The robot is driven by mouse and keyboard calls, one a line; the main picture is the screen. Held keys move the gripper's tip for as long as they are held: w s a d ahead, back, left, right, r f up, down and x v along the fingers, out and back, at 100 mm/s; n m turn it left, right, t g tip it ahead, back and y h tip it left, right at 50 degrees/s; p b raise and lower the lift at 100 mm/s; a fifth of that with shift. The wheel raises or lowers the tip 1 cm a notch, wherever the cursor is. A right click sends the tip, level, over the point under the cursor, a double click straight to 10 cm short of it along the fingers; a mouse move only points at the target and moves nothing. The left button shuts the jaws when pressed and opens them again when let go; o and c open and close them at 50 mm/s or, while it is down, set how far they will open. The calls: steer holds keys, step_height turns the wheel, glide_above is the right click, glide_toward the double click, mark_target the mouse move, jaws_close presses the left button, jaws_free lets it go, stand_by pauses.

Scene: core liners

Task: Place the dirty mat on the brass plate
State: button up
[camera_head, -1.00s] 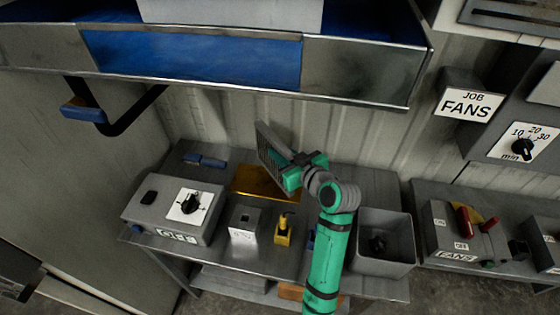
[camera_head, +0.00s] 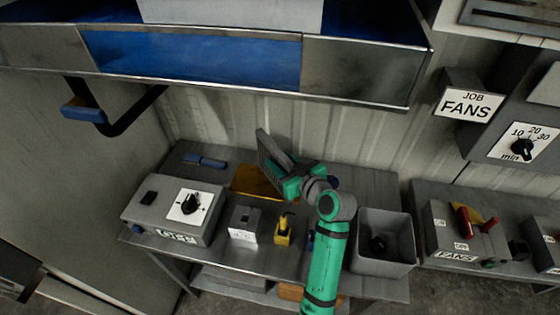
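The brass plate (camera_head: 250,182) lies flat at the back of the metal bench, left of my arm. A grey ribbed mat (camera_head: 268,150) stands tilted on edge over the right part of the plate. My gripper (camera_head: 287,181) is at the mat's lower right side and appears shut on its edge; the fingertips are partly hidden. I cannot tell whether the mat's lower edge touches the plate. Part of the plate is hidden behind the mat and gripper.
A grey box with a dial (camera_head: 190,204) stands left on the bench (camera_head: 376,182). A small grey block (camera_head: 244,222) and a yellow item (camera_head: 284,230) stand in front of the plate. A grey bin (camera_head: 386,262) is at right. A blue-and-metal shelf (camera_head: 355,73) overhangs the back.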

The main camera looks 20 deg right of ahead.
steer(key=shift+r, duration=0.1)
steer(key=shift+s+r, duration=0.1)
steer(key=shift+r, duration=0.05)
steer(key=v, duration=1.1)
steer(key=shift+s, duration=0.4)
